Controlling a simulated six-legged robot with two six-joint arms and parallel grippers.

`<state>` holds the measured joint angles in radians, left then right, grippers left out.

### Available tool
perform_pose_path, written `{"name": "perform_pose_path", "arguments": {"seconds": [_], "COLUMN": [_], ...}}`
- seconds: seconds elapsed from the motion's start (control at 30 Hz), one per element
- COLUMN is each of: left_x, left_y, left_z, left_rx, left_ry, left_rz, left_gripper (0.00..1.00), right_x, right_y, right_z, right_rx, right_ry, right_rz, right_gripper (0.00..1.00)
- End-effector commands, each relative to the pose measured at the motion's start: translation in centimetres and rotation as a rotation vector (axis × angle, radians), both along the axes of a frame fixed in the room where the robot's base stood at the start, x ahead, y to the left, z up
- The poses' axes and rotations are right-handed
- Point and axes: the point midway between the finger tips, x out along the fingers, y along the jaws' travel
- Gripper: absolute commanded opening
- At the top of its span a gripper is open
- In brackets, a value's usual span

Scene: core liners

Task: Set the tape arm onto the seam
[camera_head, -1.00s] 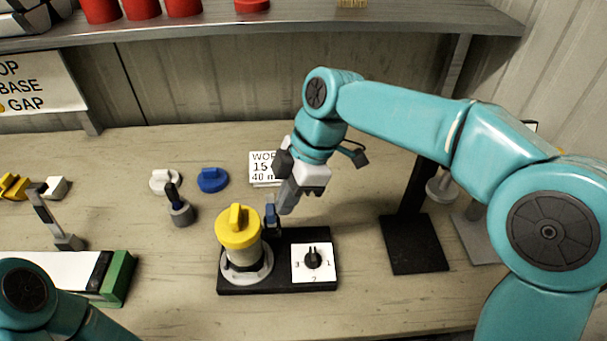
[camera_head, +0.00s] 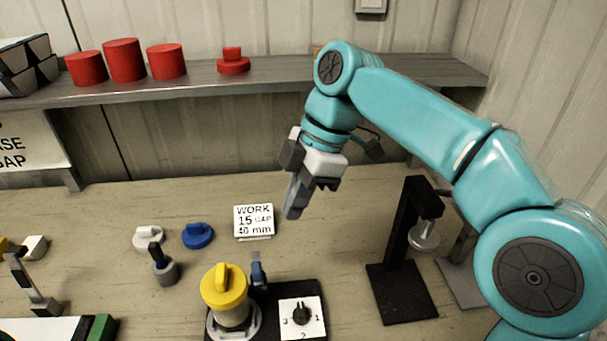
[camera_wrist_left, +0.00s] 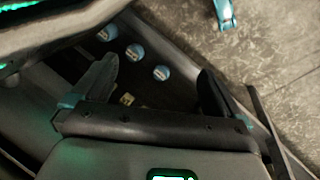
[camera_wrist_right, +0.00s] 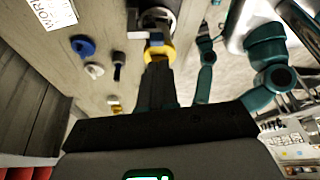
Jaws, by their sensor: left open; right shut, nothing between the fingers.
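A grey angled arm (camera_head: 28,282), which looks like the tape arm, stands at the left edge of the head view with a grey foot. In front of it lies a white liner (camera_head: 40,330) with a green end (camera_head: 101,328), cut off by the frame. I cannot make out the seam. My right gripper (camera_head: 292,212) is shut and empty, raised over the bench behind the yellow-capped cylinder (camera_head: 226,287); its fingers also show in the right wrist view (camera_wrist_right: 160,88). My left gripper (camera_wrist_left: 158,85) is open and empty in the left wrist view and outside the head view.
A black base with a dial plate (camera_head: 302,317) and a blue lever (camera_head: 258,270) stands beside the cylinder. A black stand (camera_head: 402,255) is to the right. White (camera_head: 148,237) and blue (camera_head: 198,235) caps, a grey knob (camera_head: 165,270) and a sign (camera_head: 254,221) sit behind.

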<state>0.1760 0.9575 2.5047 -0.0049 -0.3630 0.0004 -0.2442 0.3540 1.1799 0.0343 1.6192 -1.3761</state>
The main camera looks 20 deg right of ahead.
Motion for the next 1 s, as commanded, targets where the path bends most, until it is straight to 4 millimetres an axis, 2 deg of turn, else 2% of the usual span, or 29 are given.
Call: {"name": "perform_pose_path", "arguments": {"seconds": [0.03, 0.1, 0.3, 0.83, 1.0], "left_x": [0.0, 0.0, 0.0, 0.0, 0.0], "left_y": [0.0, 0.0, 0.0, 0.0, 0.0], "left_z": [0.5, 0.8, 1.1, 1.1, 1.3], "left_rx": [0.000, 0.000, 0.000, 0.000, 0.000], "left_ry": [0.000, 0.000, 0.000, 0.000, 0.000], "left_rz": [0.000, 0.000, 0.000, 0.000, 0.000], "left_gripper": [1.00, 1.00, 1.00, 1.00, 1.00], "right_x": [0.1, 0.1, 0.1, 0.1, 0.6], "right_y": [-0.4, -0.8, -1.4, -1.4, -1.1], "right_z": [1.2, 2.2, 3.5, 3.5, 2.4], "right_rx": [0.001, 0.000, 0.000, 0.000, -0.008], "right_ry": [-0.003, -0.001, 0.000, 0.002, 0.013], "right_rz": [-0.001, 0.000, 0.001, -0.001, -0.033], "right_gripper": [0.00, 0.00, 0.00, 0.00, 0.00]}}
